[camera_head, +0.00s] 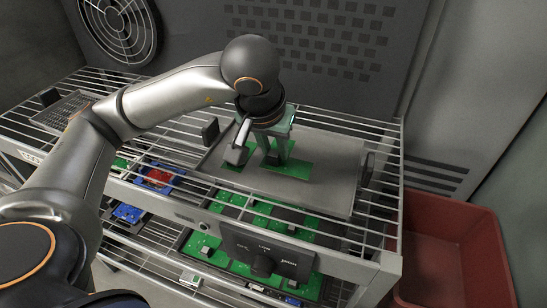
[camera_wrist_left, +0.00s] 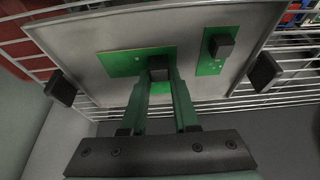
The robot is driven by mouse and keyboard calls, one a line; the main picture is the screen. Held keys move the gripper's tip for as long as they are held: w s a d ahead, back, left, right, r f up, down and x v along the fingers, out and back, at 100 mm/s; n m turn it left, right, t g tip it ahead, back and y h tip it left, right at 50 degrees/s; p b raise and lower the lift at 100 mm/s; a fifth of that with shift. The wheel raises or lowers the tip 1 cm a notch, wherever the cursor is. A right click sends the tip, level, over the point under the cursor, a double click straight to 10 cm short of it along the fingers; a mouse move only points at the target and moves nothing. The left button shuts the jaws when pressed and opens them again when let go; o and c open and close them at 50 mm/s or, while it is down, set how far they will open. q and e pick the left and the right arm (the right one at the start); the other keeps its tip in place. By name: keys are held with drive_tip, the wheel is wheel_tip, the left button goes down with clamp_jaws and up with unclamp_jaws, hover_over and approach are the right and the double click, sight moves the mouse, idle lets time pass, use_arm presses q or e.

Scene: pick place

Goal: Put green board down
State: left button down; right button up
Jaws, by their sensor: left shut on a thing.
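My left gripper (camera_head: 274,156) reaches down over a grey metal tray (camera_head: 325,190) on the wire rack. Its green fingers (camera_wrist_left: 158,78) are shut on the dark block on top of a green board (camera_head: 295,163), which also shows in the left wrist view (camera_wrist_left: 115,64). The board is flat over the tray surface; I cannot tell whether it touches it. A second green board (camera_head: 236,160) with a dark block lies on the tray to the left, and it shows at the right in the wrist view (camera_wrist_left: 207,66). The fingers hide part of the held board. My right gripper is not in view.
Dark upright blocks (camera_head: 210,131) stand at the tray's edges. A lower shelf (camera_head: 180,222) holds several green and blue boards. A red bin (camera_head: 455,250) stands at the right. A grey wall with a fan (camera_head: 118,28) is behind. The tray's front right area is bare.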

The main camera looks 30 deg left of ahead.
use_arm(q)
wheel_tip(320, 180, down, 3)
drive_tip(key=shift+s+r, duration=0.1)
drive_tip(key=shift+r, duration=0.1)
drive_tip(key=shift+f, duration=0.15)
drive_tip(key=shift+f+b, duration=0.15)
drive_tip(key=shift+b, duration=0.25)
drive_tip(key=c, duration=0.7)
unclamp_jaws()
drive_tip(key=shift+o, duration=0.2)
